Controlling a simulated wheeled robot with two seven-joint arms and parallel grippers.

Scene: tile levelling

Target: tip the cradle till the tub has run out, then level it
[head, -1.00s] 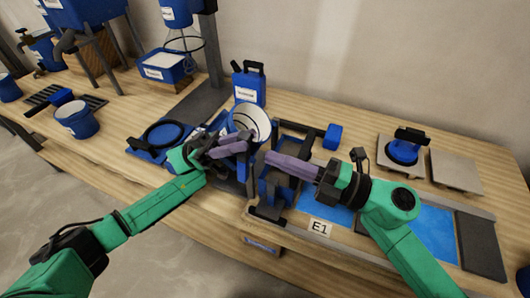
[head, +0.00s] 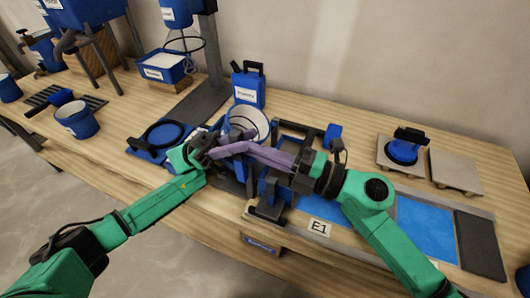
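The blue tub (head: 262,117) with a pale inside sits mid-bench, its open mouth tilted towards me. A dark curved line, perhaps its handle, shows across the mouth. I cannot tell how much is left in it. The blue and black cradle frame (head: 268,210) stands just right of and below the tub, partly hidden by my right arm. My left gripper (head: 238,149) is at the tub's near side, purple fingers pointing right. My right gripper (head: 250,150) reaches in from the right over the frame, its fingertips close to the left one's. Whether either grips anything is hidden.
The blue floor (head: 425,228) panel with label E1 (head: 319,227) lies right of the frame. A blue canister (head: 248,88) stands behind the tub. A blue suction handle (head: 404,151) rests on a tile at right. A blue bucket (head: 77,122) stands at left.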

